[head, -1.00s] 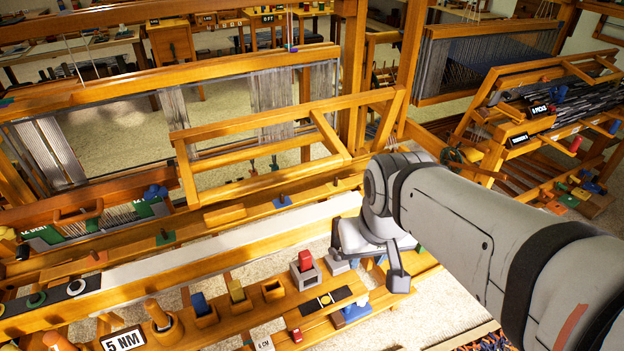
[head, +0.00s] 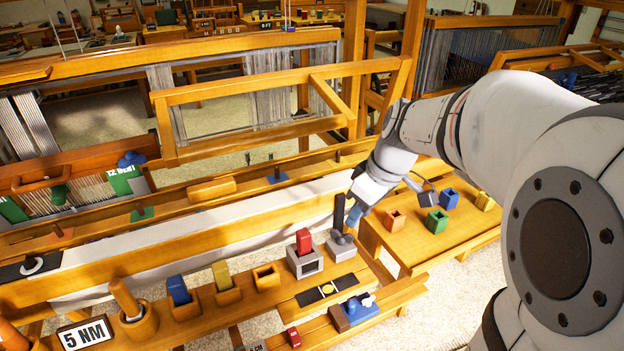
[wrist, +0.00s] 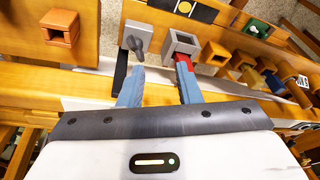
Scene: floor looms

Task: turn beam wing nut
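A grey wing nut (head: 342,240) sits on a light grey block on the wooden beam. A dark upright bar (head: 339,210) stands at it. In the wrist view the wing nut (wrist: 137,46) lies just beyond the tip of the left finger. My gripper (wrist: 160,75) has its two blue fingers apart with nothing visible between them. In the head view my gripper (head: 353,214) is just above and beside the wing nut, partly hidden by my wrist. I cannot tell whether a finger touches the nut or bar.
A red block (head: 304,242) stands in a grey holder (head: 306,262) left of the nut; in the wrist view the red block (wrist: 185,72) is close by the right finger. Several coloured boxes, such as a green one (head: 437,221), stand on the wooden shelf at right.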

